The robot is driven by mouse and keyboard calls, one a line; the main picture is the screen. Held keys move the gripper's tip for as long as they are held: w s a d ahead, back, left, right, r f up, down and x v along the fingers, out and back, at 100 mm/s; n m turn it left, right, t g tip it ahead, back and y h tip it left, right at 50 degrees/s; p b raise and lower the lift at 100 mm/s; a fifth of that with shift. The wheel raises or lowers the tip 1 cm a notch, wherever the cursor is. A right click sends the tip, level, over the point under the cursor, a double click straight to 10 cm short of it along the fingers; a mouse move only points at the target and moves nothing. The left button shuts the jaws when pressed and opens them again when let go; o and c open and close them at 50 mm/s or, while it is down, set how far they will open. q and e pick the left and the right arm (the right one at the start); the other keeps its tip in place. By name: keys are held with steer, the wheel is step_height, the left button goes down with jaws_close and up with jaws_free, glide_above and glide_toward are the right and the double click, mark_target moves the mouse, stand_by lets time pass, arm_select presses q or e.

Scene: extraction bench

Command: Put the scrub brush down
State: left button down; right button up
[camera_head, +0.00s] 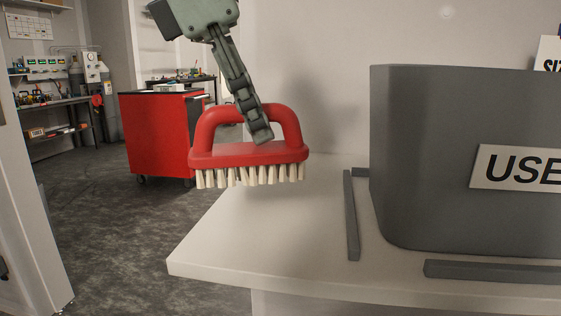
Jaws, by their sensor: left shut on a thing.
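The scrub brush (249,156) has a red body with a looped red handle and pale bristles pointing down. My left gripper (262,132) comes in from above and is shut on the brush's handle. The brush hangs level in front of the left part of the white bench top (270,245). It looks clear of the surface, though the exact height of the bristles above it is hard to judge. My right gripper is not in view.
A large grey bin (430,150) labelled "USE" stands on the bench at right, bordered by grey strips (351,215). The bench's left edge drops to open floor. A red tool cabinet (157,135) stands behind. The bench's front-left area is clear.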

mark_target(271, 142)
arm_select(q)
steer(key=w+d+f, duration=0.2)
steer(key=d, duration=0.1)
steer(key=shift+w+f, duration=0.25)
steer(key=shift+w, duration=0.15)
step_height(271, 142, down, 3)
steer(key=shift+f, duration=0.4)
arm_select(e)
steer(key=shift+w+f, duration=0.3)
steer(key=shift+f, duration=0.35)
arm_select(q)
steer(key=shift+f, duration=0.15)
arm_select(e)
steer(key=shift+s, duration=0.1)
arm_select(q)
steer(key=c, duration=1.6)
jaws_free()
steer(key=shift+o, duration=0.8)
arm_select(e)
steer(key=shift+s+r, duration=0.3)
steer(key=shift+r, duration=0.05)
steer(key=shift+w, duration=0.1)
